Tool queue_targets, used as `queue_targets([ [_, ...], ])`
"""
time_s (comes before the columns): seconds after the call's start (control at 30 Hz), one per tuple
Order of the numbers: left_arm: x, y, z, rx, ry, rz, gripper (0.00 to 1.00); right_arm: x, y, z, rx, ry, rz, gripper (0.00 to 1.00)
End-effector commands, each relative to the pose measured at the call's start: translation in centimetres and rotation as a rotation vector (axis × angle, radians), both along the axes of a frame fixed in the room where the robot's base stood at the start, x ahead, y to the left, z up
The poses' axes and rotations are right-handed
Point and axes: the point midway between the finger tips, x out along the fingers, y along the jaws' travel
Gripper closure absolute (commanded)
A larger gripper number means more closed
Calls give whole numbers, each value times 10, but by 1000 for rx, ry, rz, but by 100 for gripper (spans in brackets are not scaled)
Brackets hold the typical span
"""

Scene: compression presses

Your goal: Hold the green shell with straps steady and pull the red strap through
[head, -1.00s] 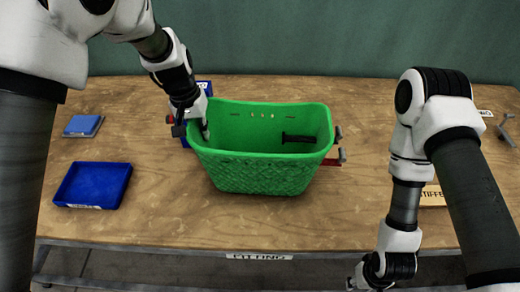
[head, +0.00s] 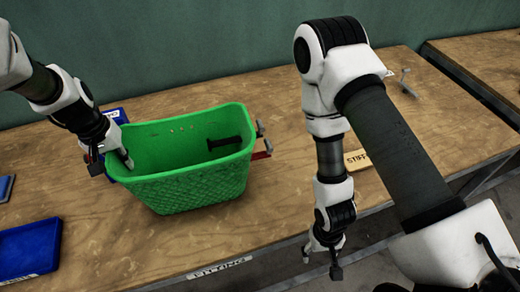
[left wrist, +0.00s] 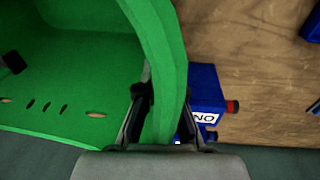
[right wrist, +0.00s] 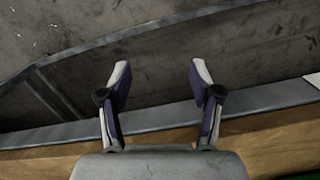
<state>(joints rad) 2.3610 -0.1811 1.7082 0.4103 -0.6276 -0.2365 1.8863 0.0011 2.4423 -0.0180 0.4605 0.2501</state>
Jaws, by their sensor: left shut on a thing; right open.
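The green shell (head: 200,185) is an open basket standing upright on the wooden bench. A black strap piece (head: 224,143) shows on its inner wall. A red strap end (head: 261,155) sticks out at its right side, beside grey metal parts. My left gripper (head: 122,162) is shut on the shell's left rim; in the left wrist view its fingers (left wrist: 168,105) straddle the green wall (left wrist: 165,60). My right gripper (head: 322,258) is open and empty, in front of the bench's front edge, right of the shell and apart from it. The right wrist view shows its spread fingers (right wrist: 160,85).
A blue fixture (left wrist: 207,95) with a red knob stands beside the shell's left end. A blue tray (head: 30,248) lies at the front left. A wooden label block (head: 355,159) lies right of the shell. The bench (head: 285,205) is clear between them.

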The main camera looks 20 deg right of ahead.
Motion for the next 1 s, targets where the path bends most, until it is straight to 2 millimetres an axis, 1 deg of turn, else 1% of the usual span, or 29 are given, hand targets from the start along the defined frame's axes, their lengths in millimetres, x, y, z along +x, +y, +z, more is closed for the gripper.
queue_targets([
  [0.03, -18, 0, -29, 5, 62, 1, 100, 9, 1, 11, -15, 26, -73, 36],
  [0.07, -18, 0, -29, 5, 62, 1, 100, 11, 2, 22, -32, 52, -132, 36],
  [0.1, -18, 0, -29, 5, 62, 1, 100, 14, 1, 39, -61, 91, -220, 36],
  [0.17, -18, 0, -29, 5, 62, 1, 100, 16, -1, 68, -124, 146, -359, 36],
  [0.2, -18, 0, -29, 5, 62, 1, 100, 42, -1, 76, -107, 118, -463, 36],
  [0.27, -18, 0, -29, 6, 62, 1, 100, 73, -1, 96, -90, 96, -603, 36],
  [0.3, -18, 0, -29, 6, 62, 0, 100, 91, 0, 112, -72, 87, -693, 36],
  [0.37, -18, 0, -29, 6, 62, 0, 100, 117, 2, 137, -39, 78, -818, 36],
  [0.4, -18, 0, -29, 6, 62, 0, 100, 132, 3, 155, -12, 75, -896, 36],
  [0.47, -18, 0, -29, 6, 62, 0, 100, 153, 6, 184, 34, 78, -1006, 36],
  [0.5, -18, 0, -29, 5, 61, 1, 100, 165, 8, 205, 68, 85, -1072, 36],
  [0.53, -18, 0, -29, 5, 61, 1, 100, 174, 9, 220, 96, 90, -1119, 36],
  [0.57, -18, 0, -29, 5, 61, 1, 100, 181, 10, 235, 122, 98, -1161, 36],
  [0.6, -18, 0, -29, 5, 61, 1, 100, 189, 12, 255, 155, 111, -1212, 36],
  [0.7, -18, 0, -29, 6, 61, 0, 100, 202, 16, 295, 226, 142, -1305, 36],
  [0.8, -18, 0, -29, 6, 62, 0, 100, 207, 18, 321, 271, 168, -1353, 36],
  [0.83, -18, 0, -29, 5, 62, 0, 100, 208, 18, 325, 278, 174, -1362, 36],
  [0.9, -18, 0, -29, 5, 62, 0, 100, 209, 19, 330, 287, 182, -1374, 36],
  [1.0, -18, 0, -29, 5, 62, 0, 100, 209, 22, 325, 288, 185, -1377, 36],
])
